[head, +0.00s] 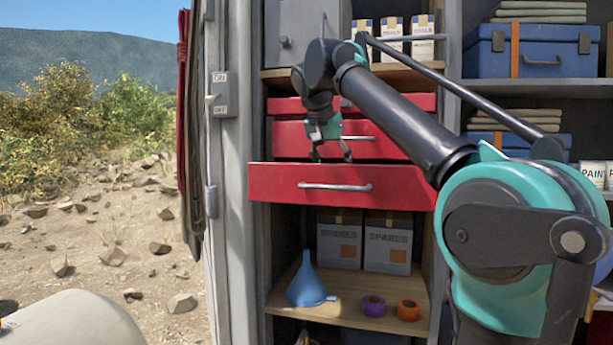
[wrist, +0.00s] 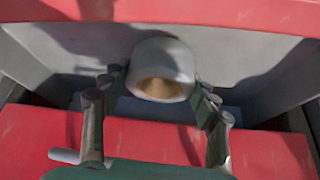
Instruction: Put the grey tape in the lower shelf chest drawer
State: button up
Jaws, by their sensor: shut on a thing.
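The grey tape (wrist: 162,72) is a pale grey roll with a tan inside, held between the fingertips in the wrist view. My gripper (head: 331,158) is shut on it, and the fingers also show on either side of it in the wrist view (wrist: 160,88). In the head view the gripper points down just behind the front of the lowest red drawer (head: 400,190), and I cannot make out the tape there. That drawer is pulled out, and its grey inside (wrist: 265,62) lies beneath and around the tape. I cannot tell whether the tape touches the drawer floor.
Closed red drawers (head: 285,140) sit directly behind and above the open one. The wooden shelf (head: 345,318) below holds a blue funnel (head: 307,283), a purple roll (head: 373,306), an orange roll (head: 408,310) and spares boxes (head: 388,242). A grey post (head: 232,190) stands at left.

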jog(key=a, duration=0.2)
jog(key=w+a, duration=0.1)
jog(key=a, duration=0.1)
jog(key=shift+w+a, duration=0.4)
jog(key=shift+a, duration=0.45)
jog(key=shift+w+a, duration=0.2)
jog(key=shift+a, duration=0.4)
jog(key=shift+a+f, duration=0.2)
jog(key=shift+f, duration=0.6)
jog(key=o, duration=1.2)
jog(key=shift+f, duration=0.1)
jog(key=shift+c, duration=0.2)
jog(key=v, duration=1.2)
jog(key=shift+w, duration=0.1)
